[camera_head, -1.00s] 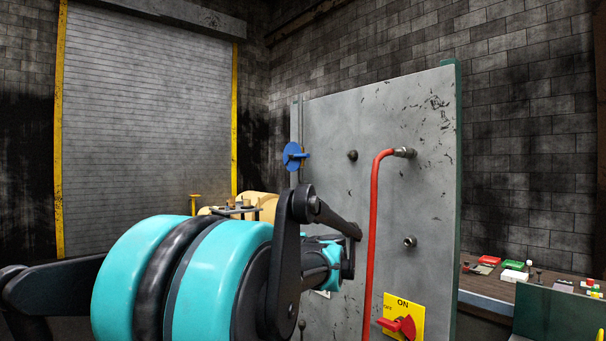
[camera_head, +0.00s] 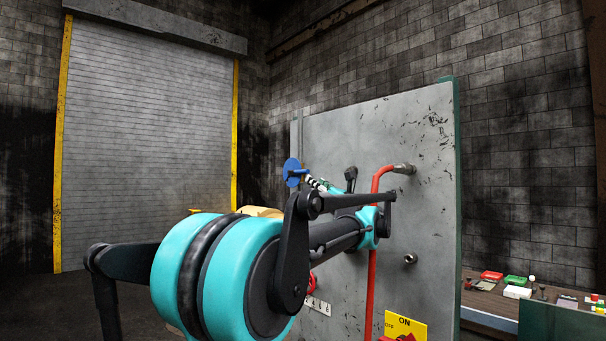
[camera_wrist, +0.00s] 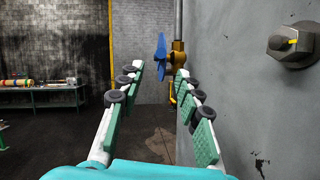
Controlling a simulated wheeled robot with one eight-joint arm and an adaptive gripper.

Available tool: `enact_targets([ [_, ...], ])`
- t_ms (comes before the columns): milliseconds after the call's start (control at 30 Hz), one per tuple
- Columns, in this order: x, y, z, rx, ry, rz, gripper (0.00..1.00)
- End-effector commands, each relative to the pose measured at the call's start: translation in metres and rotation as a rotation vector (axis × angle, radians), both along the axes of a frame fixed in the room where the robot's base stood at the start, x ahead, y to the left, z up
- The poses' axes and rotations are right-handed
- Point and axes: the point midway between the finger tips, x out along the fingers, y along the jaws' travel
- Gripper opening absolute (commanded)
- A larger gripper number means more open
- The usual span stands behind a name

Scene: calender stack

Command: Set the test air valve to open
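A blue-handled valve (camera_head: 292,172) is mounted at the left edge of the grey panel. In the wrist view, its blue handle (camera_wrist: 160,53) stands roughly upright beside a brass body (camera_wrist: 178,60) on a vertical pipe. My gripper (camera_wrist: 160,76) is open, with nothing between its green-padded fingers. The handle shows ahead, between and just above the fingertips, apparently apart from them. In the head view, my gripper (camera_head: 314,182) is partly hidden by my arm, with its fingers pointing left towards the blue handle. No label for the valve is readable.
The grey panel (camera_head: 420,220) runs close along my gripper's right side in the wrist view. A bolt fitting (camera_wrist: 291,45) sticks out of it. A red pipe (camera_head: 372,290) and yellow ON/OFF plate (camera_head: 405,325) are on its front. A cluttered bench (camera_head: 487,303) stands right.

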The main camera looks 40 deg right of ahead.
Motion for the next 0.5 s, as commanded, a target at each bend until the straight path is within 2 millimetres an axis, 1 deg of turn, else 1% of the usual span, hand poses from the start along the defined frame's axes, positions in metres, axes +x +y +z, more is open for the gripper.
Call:
enact_targets([
  [33, 0.011, 0.0, 0.004, 0.001, 0.0, 0.004, 0.35],
  [300, 0.059, -0.004, 0.023, 0.0, 0.0, 0.003, 0.35],
  [500, 0.084, -0.007, 0.033, 0.001, 0.0, 0.001, 0.35],
])
